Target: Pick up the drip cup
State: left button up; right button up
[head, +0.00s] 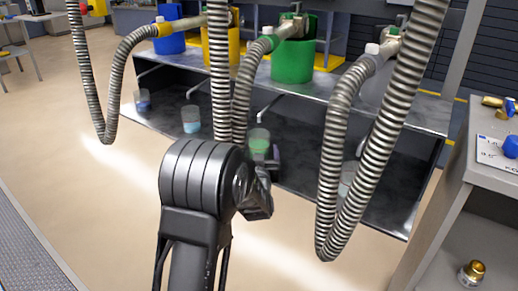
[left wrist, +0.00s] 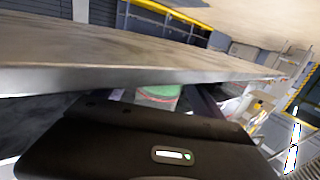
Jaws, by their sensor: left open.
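A clear cup with green contents (head: 259,143) stands on the dark lower shelf under the bench; it also shows in the left wrist view (left wrist: 158,96), its lower part hidden by my gripper body. My left gripper (head: 266,157) is open at this cup, with a dark finger along its right side. The other finger is hard to make out, and I cannot tell whether either touches the cup. Similar cups stand along the shelf: one with light blue contents (head: 191,119), a darker blue one (head: 142,100), and a pale one (head: 347,180) partly behind a hose. My right gripper is out of view.
The metal bench top (head: 330,88) overhangs the shelf, close above my gripper in the wrist view. Ribbed hoses (head: 333,150) hang in front of the bench. Blue, yellow and green (head: 293,62) containers stand on top. A grey cabinet (head: 480,165) is at right.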

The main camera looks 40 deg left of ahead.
pick_arm(q)
jog(key=b+x, duration=0.1)
jog(key=x, duration=0.3)
jog(key=shift+w+a, duration=0.35)
jog(key=shift+w, duration=0.1)
jog(key=shift+c, duration=0.4)
jog(key=c, duration=1.5)
jog(key=shift+r, duration=0.2)
jog(key=shift+c, duration=0.2)
